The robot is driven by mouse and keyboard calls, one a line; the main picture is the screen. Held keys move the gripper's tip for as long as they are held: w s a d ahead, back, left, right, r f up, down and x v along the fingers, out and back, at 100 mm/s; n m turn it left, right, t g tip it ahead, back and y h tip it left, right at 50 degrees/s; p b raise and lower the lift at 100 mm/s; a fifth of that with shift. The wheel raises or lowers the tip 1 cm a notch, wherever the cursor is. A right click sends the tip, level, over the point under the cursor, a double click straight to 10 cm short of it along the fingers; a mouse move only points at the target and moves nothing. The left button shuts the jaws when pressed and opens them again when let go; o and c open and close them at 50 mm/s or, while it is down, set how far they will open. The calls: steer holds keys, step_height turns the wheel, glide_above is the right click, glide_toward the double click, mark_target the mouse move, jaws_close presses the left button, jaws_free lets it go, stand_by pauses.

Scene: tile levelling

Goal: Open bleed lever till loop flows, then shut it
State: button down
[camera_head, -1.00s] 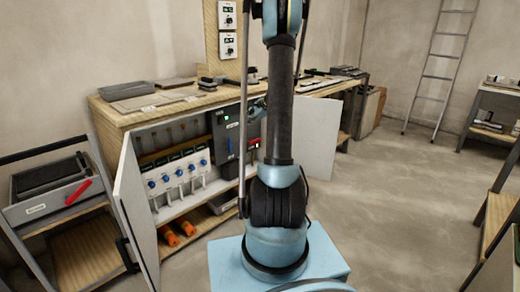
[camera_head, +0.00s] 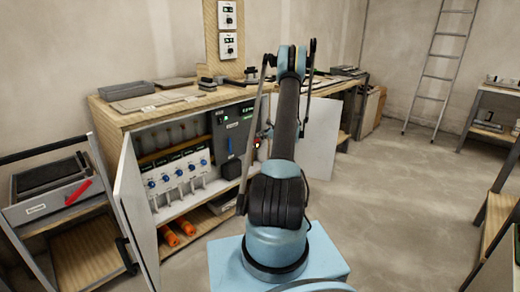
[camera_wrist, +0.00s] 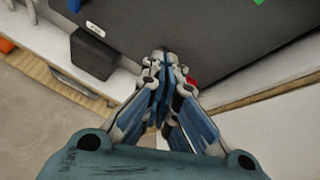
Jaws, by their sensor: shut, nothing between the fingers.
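My gripper (camera_wrist: 164,62) is shut and empty in the wrist view, its fingertips close in front of the dark grey unit (camera_wrist: 215,35). A small red part (camera_wrist: 192,82), possibly the bleed lever, shows just right of the fingers and is partly hidden by them. I cannot tell whether they touch. In the head view the dark grey unit (camera_head: 231,138) stands in the open cabinet, with a red spot (camera_head: 257,143) at its right side. The lever's angle is not clear. A green display (camera_head: 220,120) is lit on the unit, too small to read.
A black box (camera_wrist: 92,52) sits below the unit at left. Several blue-knobbed valves (camera_head: 165,181) stand left of it. Cabinet doors stand open left (camera_head: 134,205) and right (camera_head: 318,135). Orange items (camera_head: 183,226) lie on the bottom shelf.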

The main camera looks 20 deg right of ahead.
steer(key=w+d+f+m+t, duration=0.2)
steer(key=d+f+m, duration=0.2)
steer(key=f, duration=0.8)
steer(key=d, duration=0.2)
steer(key=shift+d+f+m, duration=0.35)
steer(key=shift+f+m, duration=0.05)
steer(key=w+a, duration=0.5)
steer(key=w, duration=0.3)
steer(key=shift+r, duration=0.35)
